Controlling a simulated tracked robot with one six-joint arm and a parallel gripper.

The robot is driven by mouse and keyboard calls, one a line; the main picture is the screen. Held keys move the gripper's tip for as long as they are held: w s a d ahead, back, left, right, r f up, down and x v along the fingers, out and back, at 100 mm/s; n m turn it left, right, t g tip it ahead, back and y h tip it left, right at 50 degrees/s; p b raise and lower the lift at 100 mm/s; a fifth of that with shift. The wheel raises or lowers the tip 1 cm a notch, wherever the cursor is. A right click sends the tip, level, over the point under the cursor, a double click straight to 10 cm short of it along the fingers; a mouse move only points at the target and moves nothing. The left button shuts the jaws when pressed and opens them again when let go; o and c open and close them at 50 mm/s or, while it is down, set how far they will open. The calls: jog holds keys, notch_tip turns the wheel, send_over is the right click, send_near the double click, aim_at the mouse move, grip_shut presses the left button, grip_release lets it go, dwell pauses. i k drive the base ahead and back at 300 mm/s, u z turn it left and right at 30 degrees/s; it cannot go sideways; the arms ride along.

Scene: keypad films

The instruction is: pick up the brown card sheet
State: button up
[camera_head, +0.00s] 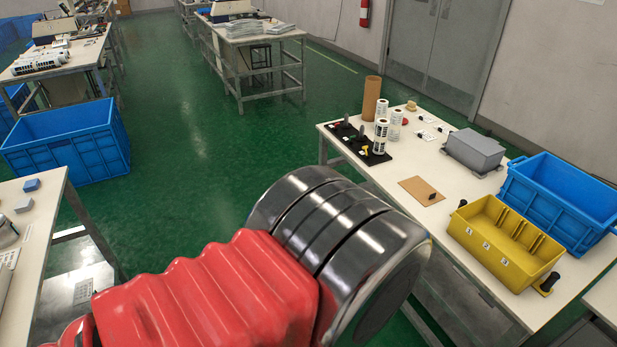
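The brown card sheet (416,188) lies flat on the white table (455,212) at the right, near the table's front-left edge. A small dark object (432,196) is on or at its right edge. My arm, with a red ribbed cover and dark shiny joint, fills the lower middle of the view and reaches up close to the table's near edge. My gripper is not in view.
A yellow numbered bin (470,243) and blue crate (560,200) stand right of the sheet. A grey box (474,150), brown tube (371,97) and several label rolls (381,136) stand behind it. A blue crate (70,140) sits on the green floor at left.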

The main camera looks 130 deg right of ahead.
aim_at(426, 195)
jog(key=u, duration=0.05)
jog(key=k, duration=0.5)
jog(key=z, duration=1.5)
jog(key=i, duration=0.15)
jog(key=z, duration=1.85)
